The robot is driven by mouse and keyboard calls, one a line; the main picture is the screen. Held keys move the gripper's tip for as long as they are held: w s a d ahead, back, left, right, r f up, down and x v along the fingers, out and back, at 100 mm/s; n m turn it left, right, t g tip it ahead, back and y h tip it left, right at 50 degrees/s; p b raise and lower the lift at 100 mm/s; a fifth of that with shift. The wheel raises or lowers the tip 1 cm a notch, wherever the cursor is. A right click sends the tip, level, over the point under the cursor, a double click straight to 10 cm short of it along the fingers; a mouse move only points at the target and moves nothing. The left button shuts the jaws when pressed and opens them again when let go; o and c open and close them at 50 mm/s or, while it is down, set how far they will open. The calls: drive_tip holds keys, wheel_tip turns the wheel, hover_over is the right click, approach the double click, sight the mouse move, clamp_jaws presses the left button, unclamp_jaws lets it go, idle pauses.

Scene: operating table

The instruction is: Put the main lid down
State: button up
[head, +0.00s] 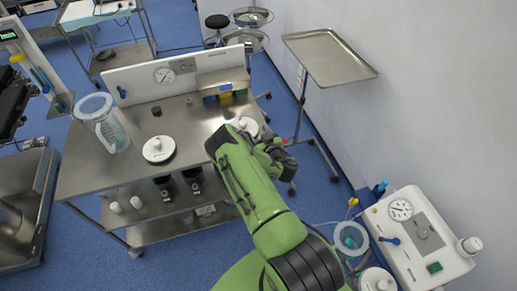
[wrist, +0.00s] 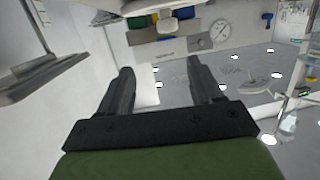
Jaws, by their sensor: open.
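A white round lid with a knob (head: 158,148) lies flat on the steel cart top, left of my arm. A second white round lid (head: 245,125) shows just behind my arm near the cart's right edge, partly hidden by it. I cannot tell which is the main lid. My gripper (wrist: 158,70) is open in the wrist view, its two dark fingers apart. A pale surface shows between them, and I cannot tell what it is. In the head view my wrist is at the cart's right edge, and the fingertips are hard to make out. The lid with a knob also shows at right in the wrist view (wrist: 275,83).
A clear canister (head: 108,125) stands at the cart's left. A gauge panel (head: 140,80) and coloured blocks (head: 226,93) line the back. A tray stand (head: 330,58) is behind right. A white gauge unit (head: 415,240) is at lower right. The cart's middle (head: 195,125) is clear.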

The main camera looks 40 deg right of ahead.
drive_tip(key=w+d+r+m+g+h, duration=0.1)
drive_tip(key=w+r+m+h, duration=0.1)
drive_tip(key=r, duration=0.2)
drive_tip(key=w+d+r+m+h, duration=0.1)
drive_tip(key=d+r+h, duration=0.1)
drive_tip(key=r, duration=0.3)
drive_tip(key=s+a+r+m+g+h, duration=0.1)
drive_tip(key=s+a+r+m+g, duration=0.1)
drive_tip(key=r, duration=0.4)
drive_tip(key=s+a+r+m+g, duration=0.2)
drive_tip(key=r+m+g, duration=0.1)
drive_tip(key=r, duration=0.4)
drive_tip(key=s+a+r+n+g+y, duration=0.1)
drive_tip(key=s+a+r+n+y, duration=0.2)
drive_tip(key=s+a, duration=0.35)
drive_tip(key=s+a+r+n+g+y, duration=0.1)
drive_tip(key=s+a+r+y, duration=0.1)
drive_tip(key=s+a+r, duration=0.45)
drive_tip(key=s+a+n+g+y, duration=0.1)
drive_tip(key=s+a+n, duration=0.2)
drive_tip(key=s+a, duration=0.2)
drive_tip(key=s+a+n+g+y, duration=0.1)
drive_tip(key=s+a+n, duration=0.2)
drive_tip(key=s, duration=0.8)
drive_tip(key=shift+a+f+y, duration=0.35)
drive_tip(key=shift+a+y, duration=0.05)
drive_tip(key=shift+a, duration=0.75)
